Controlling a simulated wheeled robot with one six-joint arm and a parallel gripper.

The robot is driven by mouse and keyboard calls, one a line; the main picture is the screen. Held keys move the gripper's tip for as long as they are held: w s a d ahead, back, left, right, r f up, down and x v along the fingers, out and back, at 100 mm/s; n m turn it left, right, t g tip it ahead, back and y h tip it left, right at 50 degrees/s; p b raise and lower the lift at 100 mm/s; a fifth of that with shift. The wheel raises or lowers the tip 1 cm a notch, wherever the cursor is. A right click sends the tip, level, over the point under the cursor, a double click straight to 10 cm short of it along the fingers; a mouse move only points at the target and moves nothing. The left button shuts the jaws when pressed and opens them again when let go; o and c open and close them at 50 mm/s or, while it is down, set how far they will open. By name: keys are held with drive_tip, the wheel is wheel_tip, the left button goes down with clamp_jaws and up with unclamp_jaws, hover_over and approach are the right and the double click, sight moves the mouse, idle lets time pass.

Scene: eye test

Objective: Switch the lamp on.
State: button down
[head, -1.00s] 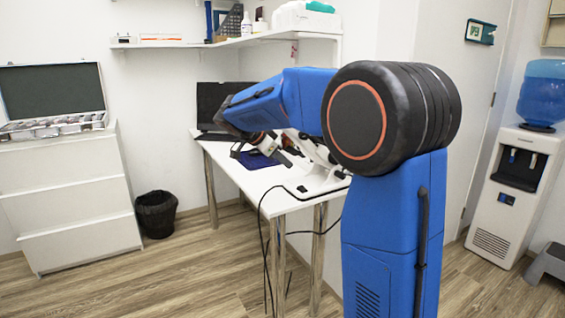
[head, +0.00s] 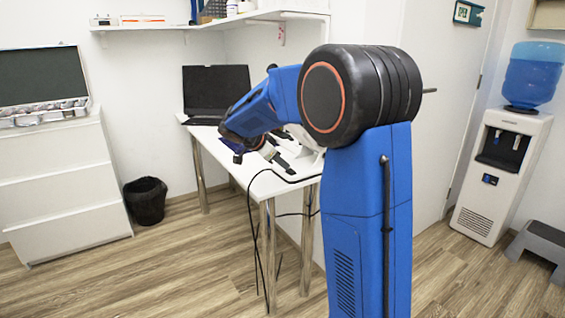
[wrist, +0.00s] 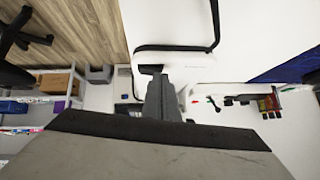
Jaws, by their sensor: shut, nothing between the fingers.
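A white device (head: 305,158) stands on the white table (head: 228,158), largely hidden behind my blue arm. It may be the lamp, but I cannot tell, nor whether it is lit. My gripper (head: 276,157) is over the table, close to the left of this device, small and partly hidden. In the wrist view my gripper (wrist: 153,72) shows as shut dark fingers with nothing between them. Beyond the tips is a white surface with a black cable (wrist: 180,47). I cannot tell whether the fingers touch anything. No switch is clear.
An open black laptop (head: 217,92) stands at the table's far end. A black cable (head: 252,215) hangs off the table's front edge. A black bin (head: 146,201) and white drawers (head: 62,180) stand left. A water cooler (head: 499,170) and grey step (head: 540,243) stand right. Floor before the table is clear.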

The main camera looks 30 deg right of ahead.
drive_tip(key=shift+w+f+g, duration=0.2)
drive_tip(key=shift+f+g, duration=0.2)
drive_tip(key=shift+g, duration=0.1)
drive_tip(key=shift+n, duration=0.3)
drive_tip(key=shift+s, duration=0.15)
drive_tip(key=shift+s+r, duration=0.25)
drive_tip(key=shift+s, duration=0.4)
